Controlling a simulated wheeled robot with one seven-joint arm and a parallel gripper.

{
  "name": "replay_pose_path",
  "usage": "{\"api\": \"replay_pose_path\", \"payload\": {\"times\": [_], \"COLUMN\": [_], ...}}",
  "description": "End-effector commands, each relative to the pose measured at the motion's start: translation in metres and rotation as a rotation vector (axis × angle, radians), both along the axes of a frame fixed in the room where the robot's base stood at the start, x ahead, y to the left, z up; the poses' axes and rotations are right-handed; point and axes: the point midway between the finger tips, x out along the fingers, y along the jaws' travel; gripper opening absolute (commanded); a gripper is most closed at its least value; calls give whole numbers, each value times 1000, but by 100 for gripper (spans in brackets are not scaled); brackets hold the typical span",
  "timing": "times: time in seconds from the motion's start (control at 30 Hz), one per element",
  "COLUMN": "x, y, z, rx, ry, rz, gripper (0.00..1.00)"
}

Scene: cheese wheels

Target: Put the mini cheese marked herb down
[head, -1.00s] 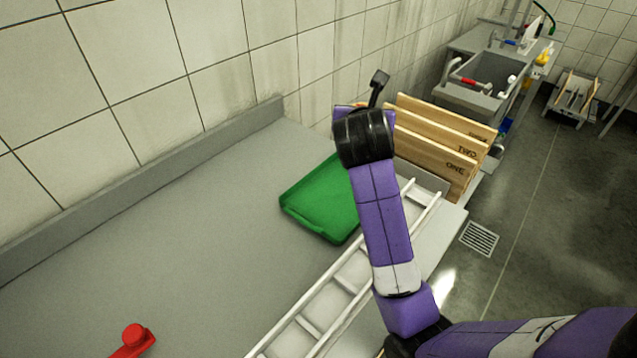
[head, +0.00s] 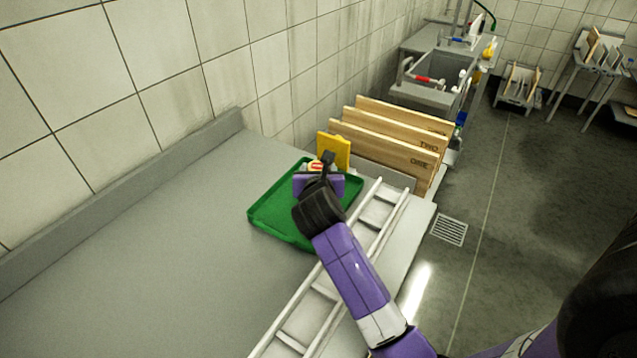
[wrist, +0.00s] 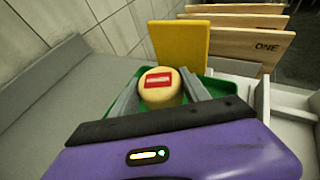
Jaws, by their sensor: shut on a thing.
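A small pale-yellow cheese (wrist: 161,92) with a red-and-white label sits between the two fingers of my gripper (wrist: 160,98) in the wrist view. The label's wording is too small to read. My gripper is shut on the cheese. In the head view the cheese (head: 317,166) shows just past my wrist, mostly hidden by it. My gripper is over the far part of the green tray (head: 268,221). I cannot tell whether the cheese touches the tray.
A yellow board (head: 334,150) stands upright behind the tray. Several wooden boards, one marked ONE (head: 385,150), stand in a row beyond. A white ladder-like rack (head: 300,318) runs along the counter's right side. The grey counter (head: 150,260) is clear to the left.

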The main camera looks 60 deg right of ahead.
Motion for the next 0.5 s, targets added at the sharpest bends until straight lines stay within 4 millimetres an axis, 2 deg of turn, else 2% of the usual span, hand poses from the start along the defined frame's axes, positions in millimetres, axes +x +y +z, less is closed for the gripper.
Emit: {"api": "replay_pose_path", "payload": {"times": [0.3,0.5], "x": [-1,0], "y": [0,0], "z": [-40,-42], "rx": [1,0], "ry": [2,0], "rz": [-1,-1], "gripper": [10,10]}}
